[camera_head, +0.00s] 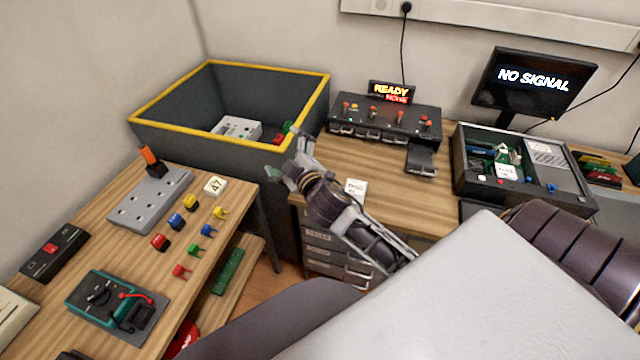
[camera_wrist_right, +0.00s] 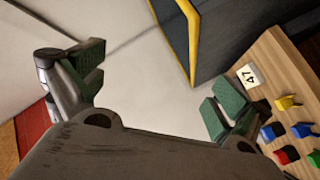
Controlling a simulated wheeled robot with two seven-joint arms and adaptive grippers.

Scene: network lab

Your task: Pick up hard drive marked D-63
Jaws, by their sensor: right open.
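No marking D-63 is readable in either view, so I cannot tell which thing is that hard drive. A dark flat block (camera_head: 421,160) lies on the desk in front of the black switch unit; its label is too small to read. A small white piece (camera_head: 356,187) lies on the desk just right of my right gripper, partly hidden by the arm. My right gripper (camera_head: 289,160) is open and empty in front of the yellow-rimmed bin. In the wrist view its green-padded fingers (camera_wrist_right: 155,88) stand wide apart with nothing between them. My left gripper is not in view.
The yellow-rimmed bin (camera_head: 165,112) holds a few parts. The left wooden table (camera_head: 140,263) carries coloured clips, a grey plate (camera_head: 150,203), a tag "47" (camera_head: 215,186) and a multimeter (camera_head: 105,300). An open device (camera_head: 520,160) and monitor (camera_head: 533,80) stand on the right desk.

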